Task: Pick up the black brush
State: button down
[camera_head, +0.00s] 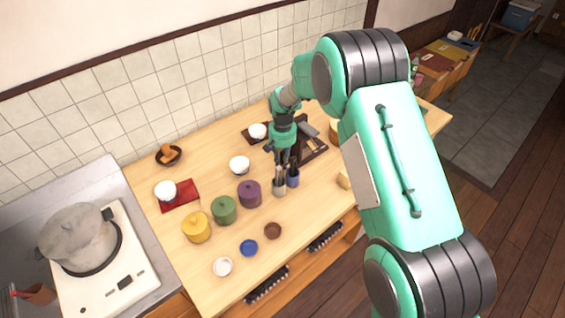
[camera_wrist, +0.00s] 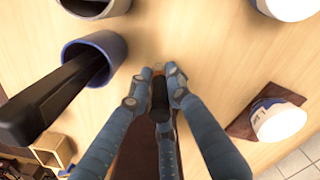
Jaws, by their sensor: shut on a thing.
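My gripper (camera_head: 283,158) points down over the counter, just above the brush cups. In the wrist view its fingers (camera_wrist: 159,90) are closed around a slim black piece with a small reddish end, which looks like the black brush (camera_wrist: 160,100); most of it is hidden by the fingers. A dark blue cup (camera_head: 293,180) stands just below my gripper, and it also shows in the wrist view (camera_wrist: 118,48) with a wide black handle (camera_wrist: 50,98) leaning out of it. A grey cup (camera_head: 279,188) with upright items stands beside it.
Purple (camera_head: 250,194), green (camera_head: 224,210) and yellow (camera_head: 196,228) lidded pots stand to the left. White bowls (camera_head: 239,165) are nearby. A dark wooden tray (camera_head: 315,152) lies behind. A stove with a pot (camera_head: 76,236) is at far left. Small dishes (camera_head: 249,248) lie in front.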

aim_at(282, 152)
notch_tip(282, 152, up, 9)
jog(key=shift+r+p, duration=0.2)
jog(key=shift+p, duration=0.5)
dwell(0.3)
